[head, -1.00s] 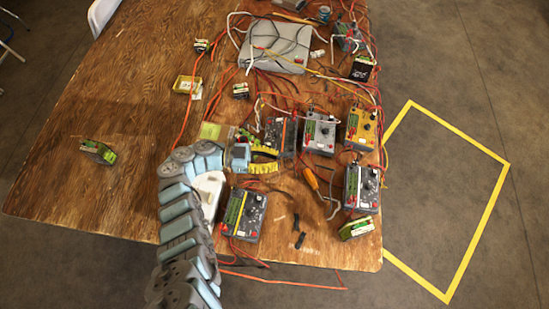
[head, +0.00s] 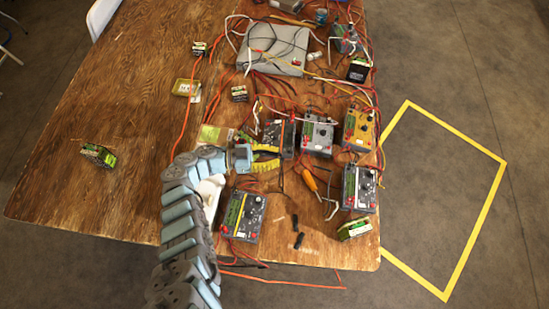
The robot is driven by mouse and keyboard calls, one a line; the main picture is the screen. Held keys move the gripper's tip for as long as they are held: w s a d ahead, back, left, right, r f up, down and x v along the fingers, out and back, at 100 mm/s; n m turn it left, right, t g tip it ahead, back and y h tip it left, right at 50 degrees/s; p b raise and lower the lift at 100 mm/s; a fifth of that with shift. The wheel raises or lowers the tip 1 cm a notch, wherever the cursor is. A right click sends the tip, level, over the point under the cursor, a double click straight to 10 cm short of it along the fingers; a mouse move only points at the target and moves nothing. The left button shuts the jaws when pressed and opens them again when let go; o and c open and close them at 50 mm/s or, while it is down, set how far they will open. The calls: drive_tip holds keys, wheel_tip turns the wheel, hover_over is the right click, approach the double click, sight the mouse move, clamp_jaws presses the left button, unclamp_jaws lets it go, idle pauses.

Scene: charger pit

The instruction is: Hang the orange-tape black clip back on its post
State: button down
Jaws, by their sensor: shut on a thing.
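My gripper (head: 268,157), with yellow fingers, is over the middle of the wooden table. It is just in front of a grey tester box (head: 278,138) with a green panel. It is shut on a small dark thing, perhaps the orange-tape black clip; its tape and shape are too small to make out. Several grey and yellow boxes with terminals and red leads stand here, including a grey box (head: 317,133) and a yellow box (head: 360,130). I cannot tell which post belongs to the clip.
A grey box (head: 245,213) stands at the front. A large grey case (head: 272,48) is at the back. Red leads cross the table. The left side is mostly bare.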

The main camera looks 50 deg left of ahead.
drive_tip(key=w+a+f+n+t+y+b, duration=0.2)
drive_tip(key=w+n+y+b, duration=0.1)
drive_tip(key=w+y+b, duration=0.2)
drive_tip(key=w+a+f+n+t+y+b, duration=0.2)
drive_tip(key=w+n+y+b, duration=0.2)
drive_tip(key=w+y+b, duration=0.1)
drive_tip(key=shift+f+n+y+b, duration=0.3)
drive_tip(key=shift+f+y+b, duration=0.1)
drive_tip(key=shift+b, duration=0.05)
idle(0.6)
idle(0.5)
